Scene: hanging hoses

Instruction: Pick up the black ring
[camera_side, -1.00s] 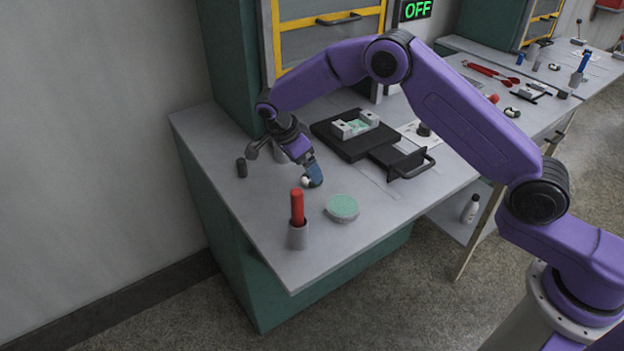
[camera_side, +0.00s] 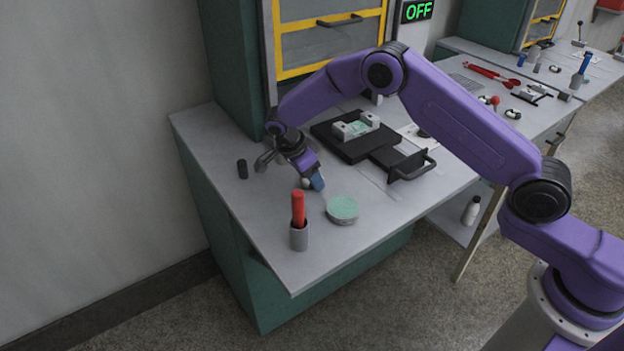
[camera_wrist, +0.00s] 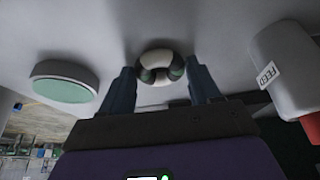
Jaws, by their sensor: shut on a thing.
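The black ring (camera_wrist: 160,67) shows in the wrist view as a small rounded piece with dark and whitish parts, between my fingertips. In the side view only a pale bit of it (camera_side: 306,183) shows beside my blue fingers, at the worktop. My gripper (camera_side: 317,183) points down low over the bench, its fingers shut on this piece. In the wrist view my gripper (camera_wrist: 161,72) has one blue finger on either side of it. I cannot tell whether the piece still touches the worktop.
A green-topped round disc (camera_side: 342,208) lies to the right. A grey cup (camera_side: 299,237) with a red handle (camera_side: 298,207) stands in front. A small black cylinder (camera_side: 242,168) stands left. A black tray (camera_side: 348,143) with a white fixture lies behind. Bare worktop lies between them.

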